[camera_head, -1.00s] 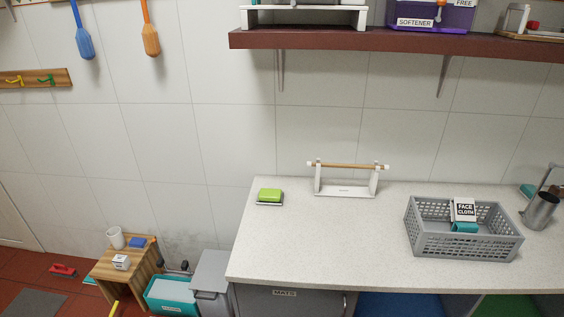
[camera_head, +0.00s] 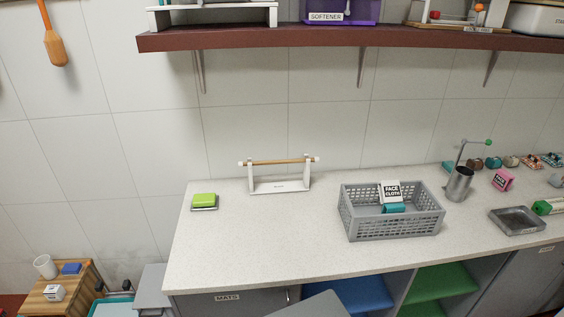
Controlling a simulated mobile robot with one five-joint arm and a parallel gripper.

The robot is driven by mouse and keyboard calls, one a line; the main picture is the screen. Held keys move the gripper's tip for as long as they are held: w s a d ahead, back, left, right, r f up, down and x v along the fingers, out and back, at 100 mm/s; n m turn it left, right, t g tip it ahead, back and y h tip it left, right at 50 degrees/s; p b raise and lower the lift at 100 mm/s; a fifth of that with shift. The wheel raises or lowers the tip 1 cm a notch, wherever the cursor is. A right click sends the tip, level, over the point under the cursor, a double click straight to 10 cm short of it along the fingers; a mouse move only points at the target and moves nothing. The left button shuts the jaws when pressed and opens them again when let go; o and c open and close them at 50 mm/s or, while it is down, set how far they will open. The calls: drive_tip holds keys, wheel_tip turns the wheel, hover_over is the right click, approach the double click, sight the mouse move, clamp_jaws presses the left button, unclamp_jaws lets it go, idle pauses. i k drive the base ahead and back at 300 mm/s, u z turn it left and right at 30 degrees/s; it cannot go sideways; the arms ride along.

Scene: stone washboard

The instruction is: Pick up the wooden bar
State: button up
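The wooden bar (camera_head: 278,162) lies level across a white stand (camera_head: 281,187) at the back of the speckled counter, near the wall. The bar is brown with pale ends that stick out past the two uprights. The stand is on the counter between a green block and a grey basket. My gripper is not in view.
A grey basket (camera_head: 391,228) with a face cloth pack stands right of the stand. A green block (camera_head: 204,200) sits at the left. A metal cup (camera_head: 459,184) and tray (camera_head: 517,221) are further right. A brown shelf (camera_head: 350,39) overhangs. The counter's front left (camera_head: 255,250) is clear.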

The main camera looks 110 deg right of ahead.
sight(315, 160)
drive_tip(key=z, duration=0.05)
drive_tip(key=k, duration=1.95)
drive_tip(key=z, duration=0.6)
